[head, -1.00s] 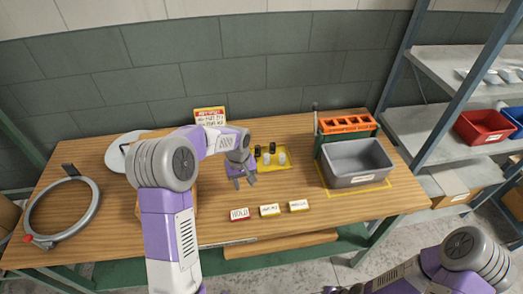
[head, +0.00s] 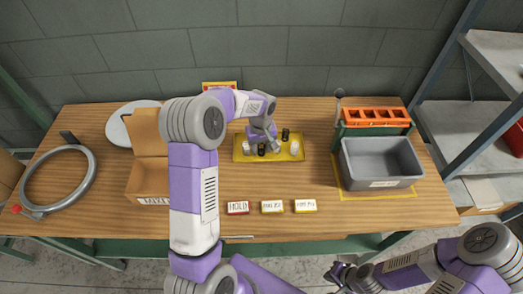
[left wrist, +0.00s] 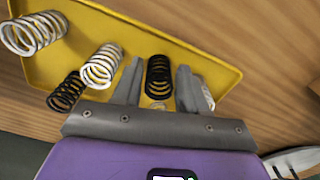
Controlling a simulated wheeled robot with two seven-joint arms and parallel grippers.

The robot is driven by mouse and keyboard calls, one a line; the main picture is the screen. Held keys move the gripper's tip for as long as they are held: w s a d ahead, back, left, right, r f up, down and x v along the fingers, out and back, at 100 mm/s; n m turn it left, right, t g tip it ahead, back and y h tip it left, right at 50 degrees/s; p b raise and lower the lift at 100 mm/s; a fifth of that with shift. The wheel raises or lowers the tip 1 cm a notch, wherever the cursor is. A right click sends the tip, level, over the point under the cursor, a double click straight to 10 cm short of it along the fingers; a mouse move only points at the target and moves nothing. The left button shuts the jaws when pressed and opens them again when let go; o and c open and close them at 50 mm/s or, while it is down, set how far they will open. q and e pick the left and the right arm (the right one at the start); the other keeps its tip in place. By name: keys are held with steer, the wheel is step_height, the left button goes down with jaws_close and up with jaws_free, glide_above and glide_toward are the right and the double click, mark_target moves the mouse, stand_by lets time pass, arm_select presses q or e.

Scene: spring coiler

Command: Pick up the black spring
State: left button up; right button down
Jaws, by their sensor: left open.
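The yellow tray (head: 240,157) holds black and white springs. One black spring (left wrist: 158,75) stands between the spread fingers of my left gripper (left wrist: 160,65) in the left wrist view, with a gap visible beside it. A second black spring (left wrist: 66,92) is outside the fingers, at the left. In the head view, black springs show at the tray's front (head: 262,149) and back (head: 285,134); I cannot tell which one is between the fingers. My left gripper (head: 270,141) is open over the tray. My right gripper (head: 340,272) is at the bottom right, away from the table top; its jaws are unclear.
White springs (left wrist: 101,65) stand close beside the left fingers, one partly hidden behind a finger. A grey bin (head: 382,162) and an orange rack (head: 375,115) are at the right. A cardboard box (head: 148,178) is at the left. Label blocks (head: 272,206) lie in front of the tray.

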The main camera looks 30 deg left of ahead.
arm_select(q)
steer(key=shift+f, duration=0.3)
jaws_close()
steer(key=shift+r, duration=0.15)
